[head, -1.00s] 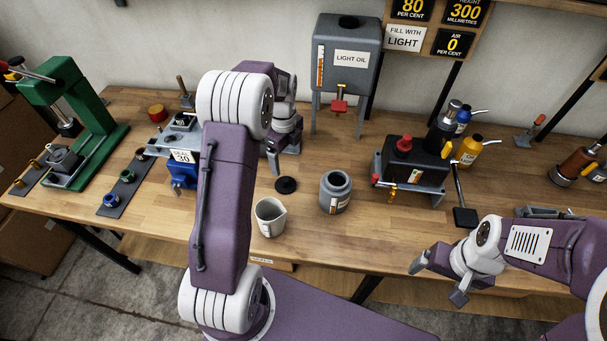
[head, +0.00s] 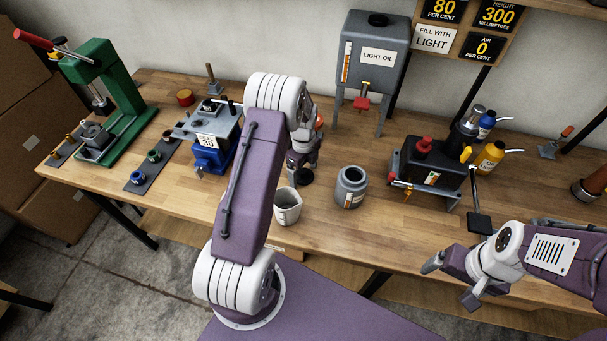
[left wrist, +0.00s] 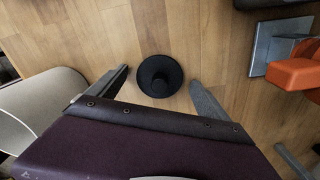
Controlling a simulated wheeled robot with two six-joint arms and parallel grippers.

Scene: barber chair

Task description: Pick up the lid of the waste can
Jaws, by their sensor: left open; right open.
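The lid, a small black disc with a raised knob (head: 304,177), lies on the wooden bench; it also shows in the left wrist view (left wrist: 160,76). The grey waste can (head: 351,188) stands open to its right, upright. My left gripper (head: 304,167) is open over the lid. In the left wrist view the lid sits between and slightly beyond the two fingers (left wrist: 159,78), apart from both. In the head view my left arm partly hides the gripper. My right gripper (head: 450,283) is open and empty at the bench's front edge.
A pale beaker (head: 287,206) stands close in front of the lid. The blue press (head: 211,150) is to the left, the light oil tank (head: 374,58) behind. A black pump unit (head: 430,165) with bottles is at right. Bare bench lies around the can.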

